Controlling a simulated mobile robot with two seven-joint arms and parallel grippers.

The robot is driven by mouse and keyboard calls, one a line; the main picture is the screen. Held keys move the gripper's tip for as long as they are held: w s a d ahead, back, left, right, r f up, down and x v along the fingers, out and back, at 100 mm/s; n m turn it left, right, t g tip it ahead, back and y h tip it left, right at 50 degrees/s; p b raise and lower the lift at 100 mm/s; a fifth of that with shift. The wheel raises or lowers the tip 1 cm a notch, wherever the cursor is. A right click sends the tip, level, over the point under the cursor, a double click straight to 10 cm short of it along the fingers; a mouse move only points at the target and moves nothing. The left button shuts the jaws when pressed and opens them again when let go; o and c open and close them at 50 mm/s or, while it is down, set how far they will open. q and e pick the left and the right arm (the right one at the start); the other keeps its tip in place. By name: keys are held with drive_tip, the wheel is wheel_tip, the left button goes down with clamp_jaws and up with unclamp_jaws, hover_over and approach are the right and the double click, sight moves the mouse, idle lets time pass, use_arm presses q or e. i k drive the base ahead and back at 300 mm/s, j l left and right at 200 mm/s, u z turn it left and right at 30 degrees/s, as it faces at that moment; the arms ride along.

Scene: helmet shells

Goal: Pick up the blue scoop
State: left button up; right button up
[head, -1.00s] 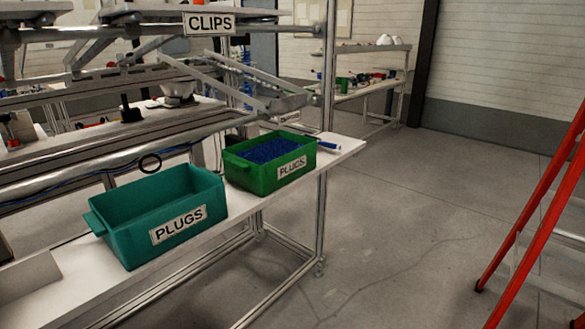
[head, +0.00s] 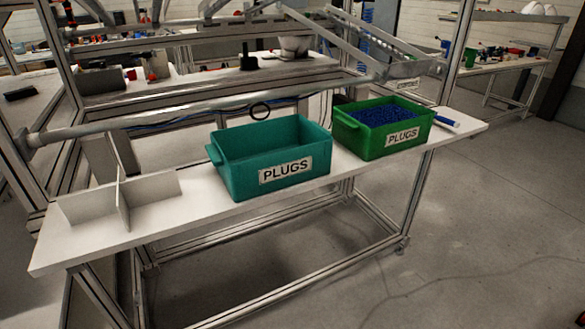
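A small blue and white item (head: 445,121) lies on the white shelf just right of the green bin. It looks like the handle of the blue scoop, but it is too small and partly hidden by the bin to be sure. The green bin (head: 371,146) is labelled PLUGS and is filled with small blue plugs (head: 384,114). A teal bin (head: 233,177), also labelled PLUGS, stands to its left, and its visible inside looks empty. Neither of my grippers is in view.
The white shelf (head: 200,214) runs along the front of a metal-frame workstation. A white cross-shaped divider (head: 119,190) stands at its left end. Rails and a sloping rack (head: 352,52) hang above. The floor (head: 480,225) to the front right is clear.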

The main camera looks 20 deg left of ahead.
sight(445, 121)
drive_tip(key=i+l, duration=0.7)
drive_tip(key=l, duration=0.1)
